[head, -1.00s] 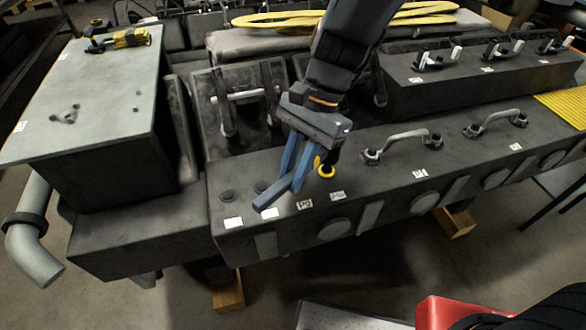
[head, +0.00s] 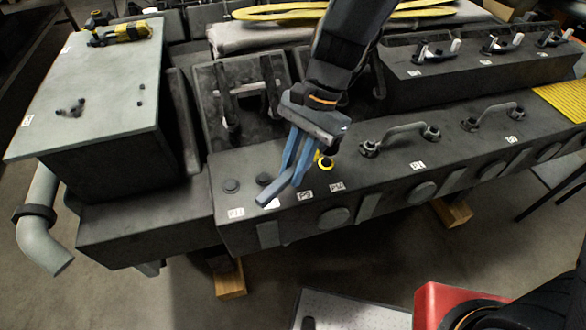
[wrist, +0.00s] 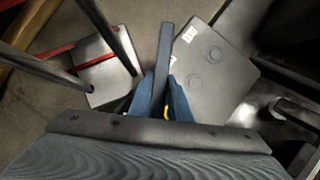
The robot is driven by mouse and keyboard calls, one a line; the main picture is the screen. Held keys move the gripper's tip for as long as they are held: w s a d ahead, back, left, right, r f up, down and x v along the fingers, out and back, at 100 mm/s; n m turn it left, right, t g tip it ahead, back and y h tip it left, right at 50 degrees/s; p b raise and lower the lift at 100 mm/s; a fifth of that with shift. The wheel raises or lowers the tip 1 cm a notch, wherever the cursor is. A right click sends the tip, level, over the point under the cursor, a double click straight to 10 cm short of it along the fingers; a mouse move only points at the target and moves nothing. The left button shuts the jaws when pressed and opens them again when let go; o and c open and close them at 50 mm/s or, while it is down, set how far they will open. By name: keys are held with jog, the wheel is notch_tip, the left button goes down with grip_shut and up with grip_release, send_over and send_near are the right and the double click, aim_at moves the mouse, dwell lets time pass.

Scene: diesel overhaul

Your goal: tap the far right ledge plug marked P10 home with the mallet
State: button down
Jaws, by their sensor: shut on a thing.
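My gripper (head: 290,172) is over the near ledge (head: 385,195), its blue fingers angled down and left. In the wrist view the fingers (wrist: 163,98) close around a slim dark bar, which I take as the mallet (wrist: 165,50); it reaches out past them. Its head cannot be made out clearly.
Two grey handles (head: 400,133) stand on the ledge to the right. A grey-topped box (head: 90,90) rises at the left. A yellow tool (head: 125,32) lies on it. A pale tray (head: 350,312) is low in front. The ledge's left end is clear.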

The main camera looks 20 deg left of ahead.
jog(key=shift+r, duration=0.15)
jog(key=shift+w+d+r+g+y, duration=0.1)
jog(key=shift+w+r+g+y, duration=0.15)
jog(key=shift+r+g, duration=0.3)
jog(key=shift+s+p, duration=0.2)
jog(key=shift+p, duration=0.2)
jog(key=shift+f, duration=0.15)
notch_tip(320, 180, down, 6)
jog(key=b, duration=0.3)
jog(key=shift+f, duration=0.1)
jog(key=shift+r+p, duration=1.55)
jog(key=shift+r, duration=2.25)
